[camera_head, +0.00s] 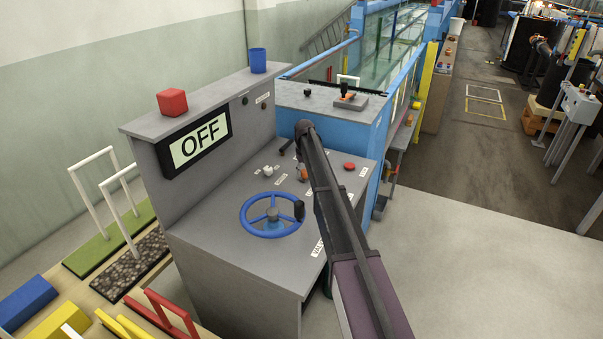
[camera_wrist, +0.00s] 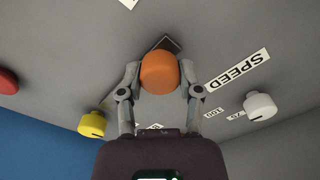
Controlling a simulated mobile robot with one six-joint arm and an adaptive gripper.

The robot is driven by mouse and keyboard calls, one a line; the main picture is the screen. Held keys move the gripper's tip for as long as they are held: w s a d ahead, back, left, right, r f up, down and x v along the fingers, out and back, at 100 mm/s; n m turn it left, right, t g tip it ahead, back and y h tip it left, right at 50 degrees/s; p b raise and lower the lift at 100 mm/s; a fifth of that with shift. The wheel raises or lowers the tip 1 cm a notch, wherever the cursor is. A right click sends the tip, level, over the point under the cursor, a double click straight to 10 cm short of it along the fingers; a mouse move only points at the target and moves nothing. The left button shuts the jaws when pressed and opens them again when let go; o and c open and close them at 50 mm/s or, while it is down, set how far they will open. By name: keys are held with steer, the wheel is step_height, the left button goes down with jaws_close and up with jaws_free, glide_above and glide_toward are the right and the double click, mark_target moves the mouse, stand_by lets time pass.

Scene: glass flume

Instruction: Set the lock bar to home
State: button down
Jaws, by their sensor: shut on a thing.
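My gripper (camera_wrist: 159,84) has its two fingers closed on either side of an orange rounded knob (camera_wrist: 159,72) in the wrist view. A dark rectangular plate (camera_wrist: 172,44) shows behind the knob on the grey panel. In the head view a small orange part (camera_head: 303,174) shows on the sloped console beside my arm, which hides most of the gripper. No label naming the lock bar is readable. I cannot tell whether the held orange knob belongs to it. Another orange handle (camera_head: 347,96) sits on a grey plate on the blue cabinet behind the console.
The console carries a blue handwheel (camera_head: 272,215), a red button (camera_head: 349,166) and a display (camera_head: 197,145) reading OFF. In the wrist view a yellow knob (camera_wrist: 92,124) and a white knob (camera_wrist: 260,106) flank the gripper, near a SPEED label (camera_wrist: 237,69). Open floor lies right.

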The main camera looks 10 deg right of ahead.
steer(key=shift+w+d, duration=0.8)
steer(key=shift+w, duration=0.25)
steer(key=shift+c, duration=1.3)
jaws_free()
